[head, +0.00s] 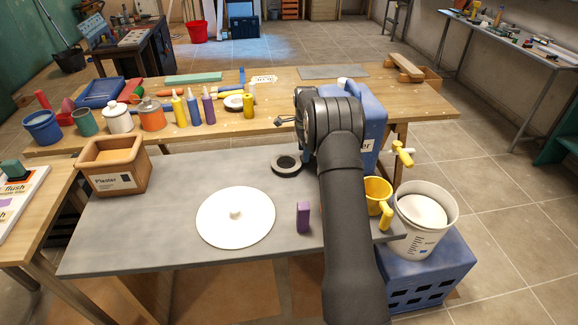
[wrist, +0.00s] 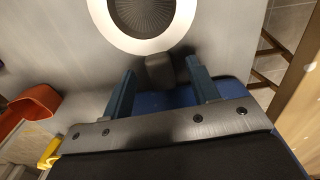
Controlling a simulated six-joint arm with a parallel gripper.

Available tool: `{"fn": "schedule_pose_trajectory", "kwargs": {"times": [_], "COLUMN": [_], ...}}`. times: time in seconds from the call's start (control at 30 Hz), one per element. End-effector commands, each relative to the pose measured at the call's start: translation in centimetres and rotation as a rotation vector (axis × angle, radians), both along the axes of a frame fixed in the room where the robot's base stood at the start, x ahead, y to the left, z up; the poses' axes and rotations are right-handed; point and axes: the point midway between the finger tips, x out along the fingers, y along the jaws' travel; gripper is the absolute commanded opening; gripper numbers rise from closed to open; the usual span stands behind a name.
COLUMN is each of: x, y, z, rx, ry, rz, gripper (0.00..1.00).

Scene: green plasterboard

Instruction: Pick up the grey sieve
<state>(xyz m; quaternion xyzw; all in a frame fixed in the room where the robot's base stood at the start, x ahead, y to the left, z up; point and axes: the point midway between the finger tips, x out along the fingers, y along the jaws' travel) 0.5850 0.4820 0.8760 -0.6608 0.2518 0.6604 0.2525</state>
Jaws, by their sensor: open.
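The grey sieve (head: 286,164) lies on the grey worktop as a dark round ring, just left of my arm in the head view. In the wrist view a round piece with a pale rim and dark ribbed middle (wrist: 146,12) shows at the top, cut off by the frame; it seems to be the sieve. A short dark grey handle-like block (wrist: 160,73) sticks out from it. My gripper (wrist: 161,66) is open, with one finger on each side of this block. I cannot tell whether they touch it. In the head view my arm hides the fingers.
A white disc (head: 235,216) and a purple block (head: 303,217) lie on the worktop (head: 130,235). A blue container (head: 372,125) stands behind my arm. A yellow cup (head: 377,194) and a white bucket (head: 446,222) are at right, a plaster box (head: 112,170) at left.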

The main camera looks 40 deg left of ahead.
Motion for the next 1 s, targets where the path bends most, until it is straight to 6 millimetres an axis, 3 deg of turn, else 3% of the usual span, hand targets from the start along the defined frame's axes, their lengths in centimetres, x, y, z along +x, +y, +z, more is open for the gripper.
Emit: {"fn": "schedule_pose_trajectory", "kwargs": {"times": [0.2,0.47,0.77,1.0], "x": [0.0,0.1,0.1,0.1], "y": [-0.4,-0.4,-0.4,-0.4], "z": [-3.4,-3.8,-3.8,-3.7], "rx": [-0.003,-0.001,-0.001,-0.001], "ry": [0.001,-0.001,-0.001,-0.002], "rz": [-0.001,-0.001,-0.001,-0.001], "gripper": [0.55,0.55,0.0,0.0]}}
